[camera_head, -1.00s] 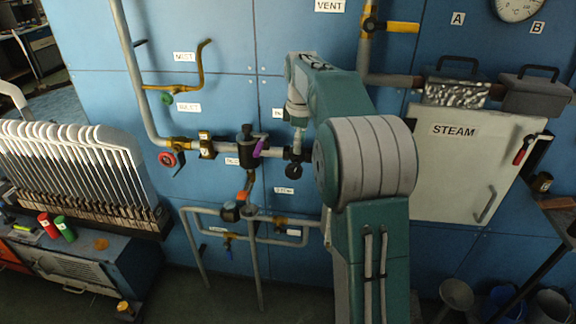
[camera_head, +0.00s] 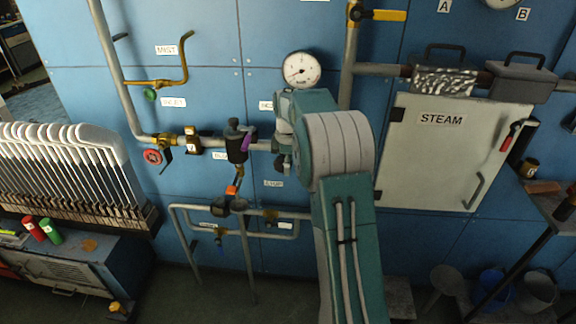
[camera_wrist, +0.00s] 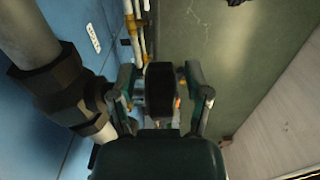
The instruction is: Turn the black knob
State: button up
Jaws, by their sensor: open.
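The black knob (camera_wrist: 160,92) shows in the wrist view as a thick dark block between the two fingers of my gripper (camera_wrist: 161,76). The gripper is open, with one finger on each side of the knob. Whether either finger touches it cannot be told. In the head view my teal and grey arm reaches to the pipe and hides most of the gripper. A small dark shape (camera_head: 281,161) under the arm's end is only partly visible there, so knob and gripper are hard to separate.
A black valve body with a purple lever (camera_head: 238,142) sits just left on the same pipe. A red handwheel (camera_head: 153,156) is farther left. A round gauge (camera_head: 301,69) is above my arm. The STEAM cabinet (camera_head: 440,155) stands right. A thick pipe (camera_wrist: 55,75) passes close left in the wrist view.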

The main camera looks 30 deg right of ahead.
jog(key=shift+a+f, duration=0.1)
jog(key=shift+f, duration=0.1)
grip_shut()
dwell(0.3)
